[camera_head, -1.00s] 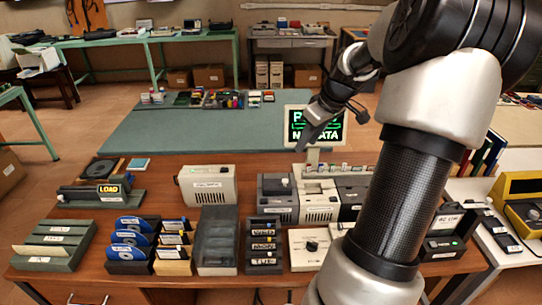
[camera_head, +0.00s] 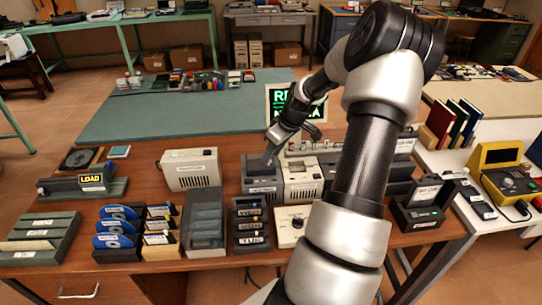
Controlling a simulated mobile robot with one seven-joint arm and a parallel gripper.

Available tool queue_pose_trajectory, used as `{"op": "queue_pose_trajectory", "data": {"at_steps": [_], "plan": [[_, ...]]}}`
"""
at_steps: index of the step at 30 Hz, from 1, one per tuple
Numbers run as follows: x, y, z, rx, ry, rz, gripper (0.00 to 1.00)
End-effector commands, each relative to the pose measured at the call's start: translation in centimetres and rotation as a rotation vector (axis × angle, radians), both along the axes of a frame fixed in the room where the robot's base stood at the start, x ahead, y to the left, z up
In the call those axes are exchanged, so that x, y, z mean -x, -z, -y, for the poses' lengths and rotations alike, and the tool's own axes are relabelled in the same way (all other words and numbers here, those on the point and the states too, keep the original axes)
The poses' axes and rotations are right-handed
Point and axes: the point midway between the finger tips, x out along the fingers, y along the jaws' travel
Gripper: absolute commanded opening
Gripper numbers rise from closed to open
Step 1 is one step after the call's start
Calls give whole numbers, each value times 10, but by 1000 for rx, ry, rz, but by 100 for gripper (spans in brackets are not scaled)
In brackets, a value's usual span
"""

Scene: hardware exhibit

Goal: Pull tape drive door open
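A row of box-shaped drive units stands near the middle of the wooden desk: a dark grey unit (camera_head: 262,186), a white unit (camera_head: 302,186) with a vented front, and a darker one partly behind my arm. I cannot tell for sure which is the tape drive; no door is clearly seen open. My gripper (camera_head: 269,157) points down and left over the top of the dark grey unit. It looks close to the unit's top, but I cannot tell whether it touches. The fingers are too small to show whether they are open or shut.
A cream box (camera_head: 190,173) with a green light stands left of the drive units. Disk racks (camera_head: 129,257), a grey covered box (camera_head: 205,246), and a labelled stack (camera_head: 250,240) line the front edge. A lit green sign (camera_head: 294,95) stands behind my gripper.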

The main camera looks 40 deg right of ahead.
Motion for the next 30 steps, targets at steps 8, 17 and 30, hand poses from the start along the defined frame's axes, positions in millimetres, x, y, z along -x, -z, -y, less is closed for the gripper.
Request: {"op": "queue_pose_trajectory", "data": {"at_steps": [8, 17, 30], "plan": [[-7, 16, -2, 0, -1, 0, 35], [-6, 16, -2, 0, -1, 0, 22], [-13, 17, 2, 1, -1, 0, 0]]}}
